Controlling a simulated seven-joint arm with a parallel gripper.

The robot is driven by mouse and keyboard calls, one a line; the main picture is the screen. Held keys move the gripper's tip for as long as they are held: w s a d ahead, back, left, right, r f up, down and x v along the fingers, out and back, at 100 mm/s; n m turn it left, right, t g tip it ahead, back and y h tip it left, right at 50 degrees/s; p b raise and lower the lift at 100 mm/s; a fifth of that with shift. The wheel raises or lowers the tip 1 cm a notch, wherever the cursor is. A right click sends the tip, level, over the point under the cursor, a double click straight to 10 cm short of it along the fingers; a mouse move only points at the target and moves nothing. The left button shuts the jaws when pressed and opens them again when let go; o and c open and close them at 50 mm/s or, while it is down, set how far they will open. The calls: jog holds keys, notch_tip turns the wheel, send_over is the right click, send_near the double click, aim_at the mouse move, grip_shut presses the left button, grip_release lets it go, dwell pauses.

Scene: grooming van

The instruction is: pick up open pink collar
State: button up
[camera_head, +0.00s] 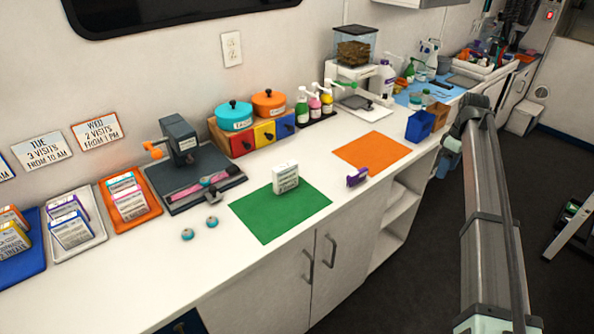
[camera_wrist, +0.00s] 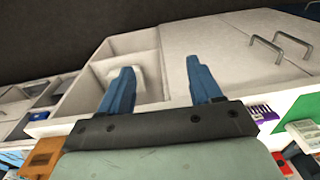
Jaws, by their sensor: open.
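The pink collar (camera_head: 186,192) lies as a flat strip on the dark tray of a grey press (camera_head: 181,139), on the left part of the counter. A small teal piece (camera_head: 205,181) shows on or beside the strip. My gripper (camera_head: 443,168) hangs beyond the counter's front edge at right, far from the collar. In the wrist view my gripper (camera_wrist: 160,82) shows two blue fingers spread wide, with nothing between them. The collar is not visible in the wrist view.
A green mat (camera_head: 265,221) with a white box (camera_head: 285,179) lies right of the press. Two small teal-topped pieces (camera_head: 211,221) sit in front. A purple item (camera_head: 357,178) stands near an orange mat (camera_head: 372,150). Orange (camera_head: 148,212) and white trays hold packets at left.

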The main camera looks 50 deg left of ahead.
jog(key=s+a+r+n, duration=0.3)
jog(key=a+r, duration=0.5)
jog(key=r, duration=0.2)
jog(key=s+a+r+n, duration=0.2)
jog(key=s+a+r, duration=0.2)
jog(key=a+r, duration=0.5)
jog(key=n, duration=1.3)
send_over(231, 169)
notch_tip(231, 169, down, 8)
jog(key=shift+t, duration=0.3)
notch_tip(231, 169, down, 8)
jog(key=shift+d+f, duration=0.1)
jog(key=shift+d, duration=0.05)
jog(key=shift+a+f, duration=0.15)
jog(key=shift+f, duration=1.2)
jog(key=shift+a+f, duration=0.15)
jog(key=shift+f, duration=1.2)
jog(key=c, duration=1.1)
jog(key=shift+r, duration=0.1)
jog(key=shift+c, duration=0.2)
